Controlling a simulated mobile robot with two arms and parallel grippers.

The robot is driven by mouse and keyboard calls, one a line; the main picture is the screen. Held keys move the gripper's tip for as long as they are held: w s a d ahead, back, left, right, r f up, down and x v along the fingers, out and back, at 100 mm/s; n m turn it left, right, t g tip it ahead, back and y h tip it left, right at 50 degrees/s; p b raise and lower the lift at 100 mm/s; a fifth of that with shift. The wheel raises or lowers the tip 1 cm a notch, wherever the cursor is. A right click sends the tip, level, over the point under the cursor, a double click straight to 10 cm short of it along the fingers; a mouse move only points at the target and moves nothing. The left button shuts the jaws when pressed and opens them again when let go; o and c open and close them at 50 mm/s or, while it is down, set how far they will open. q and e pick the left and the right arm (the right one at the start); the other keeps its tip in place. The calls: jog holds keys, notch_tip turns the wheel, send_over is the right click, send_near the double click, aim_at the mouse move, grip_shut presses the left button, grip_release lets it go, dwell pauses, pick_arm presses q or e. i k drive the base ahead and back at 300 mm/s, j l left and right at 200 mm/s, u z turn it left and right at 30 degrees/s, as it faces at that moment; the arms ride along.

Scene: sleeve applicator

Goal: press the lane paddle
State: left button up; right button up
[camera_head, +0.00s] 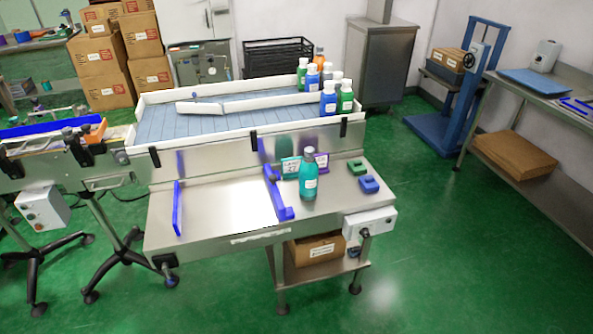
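A conveyor (230,120) with a grey-blue slatted belt and white side rails runs across the middle. I cannot tell for certain which of these is the lane paddle. A teal bottle (308,178) stands upright on the bench and partly hides the panels. Neither of my grippers is in view.
The steel bench (222,205) carries a blue upright plate (178,208), a blue bracket (276,192), and green (357,168) and blue (369,184) blocks. Several bottles (329,98) crowd the conveyor's right end. A control box (369,223) sits at the bench's front right. Green floor is open at right.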

aim_at(208, 109)
jog(key=i+j+z, duration=0.1)
jog(key=j+z, duration=0.25)
jog(key=i+j+z, duration=0.1)
jog(key=j+z, duration=0.15)
jog(key=z, duration=0.15)
jog(key=j+z, duration=0.55)
jog(key=j, duration=1.5)
jog(key=j+z, duration=0.2)
jog(key=j, duration=1.55)
jog(key=k, duration=0.1)
